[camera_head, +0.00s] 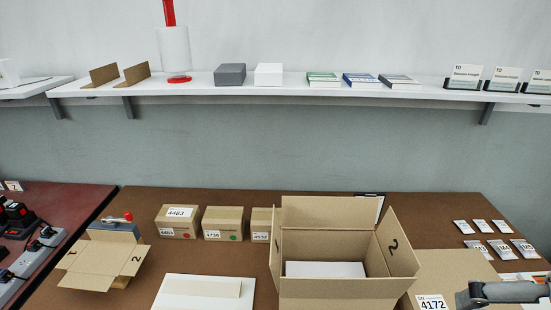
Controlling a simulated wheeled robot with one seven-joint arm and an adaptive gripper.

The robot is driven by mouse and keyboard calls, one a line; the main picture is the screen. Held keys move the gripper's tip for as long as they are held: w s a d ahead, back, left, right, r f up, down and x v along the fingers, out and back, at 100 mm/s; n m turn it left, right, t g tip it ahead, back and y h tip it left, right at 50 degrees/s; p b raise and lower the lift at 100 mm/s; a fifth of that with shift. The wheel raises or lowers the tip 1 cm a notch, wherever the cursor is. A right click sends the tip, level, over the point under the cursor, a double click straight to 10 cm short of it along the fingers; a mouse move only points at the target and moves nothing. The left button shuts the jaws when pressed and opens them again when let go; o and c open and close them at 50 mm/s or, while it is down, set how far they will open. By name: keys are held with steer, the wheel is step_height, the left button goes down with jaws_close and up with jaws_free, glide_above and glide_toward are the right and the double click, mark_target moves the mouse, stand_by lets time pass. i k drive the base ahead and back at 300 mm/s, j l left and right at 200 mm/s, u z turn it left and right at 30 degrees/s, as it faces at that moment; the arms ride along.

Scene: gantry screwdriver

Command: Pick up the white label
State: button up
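Several white labels are in view, and I cannot tell which one the task means. One white label printed 4172 (432,301) lies on a cardboard piece (440,268) at the lower right, cut by the bottom edge. Another white label printed 4483 (180,212) is on the top of a small closed carton (168,223). Small white labelled packets (480,227) lie in rows at the right of the brown table. A grey part of my arm reaches in from the lower right edge, beside the 4172 label in the picture. My gripper's fingers are not visible.
A large open box (325,245) with raised flaps stands in the middle, a white item inside. A smaller open box (100,262) stands left. A white board (175,295) lies at the front. The white shelf (300,87) holds boxes and cards. A power strip (30,268) lies far left.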

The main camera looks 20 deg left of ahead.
mark_target(519, 277)
steer(key=z, duration=0.8)
steer(key=i+j+z, duration=0.2)
steer(key=j, duration=0.2)
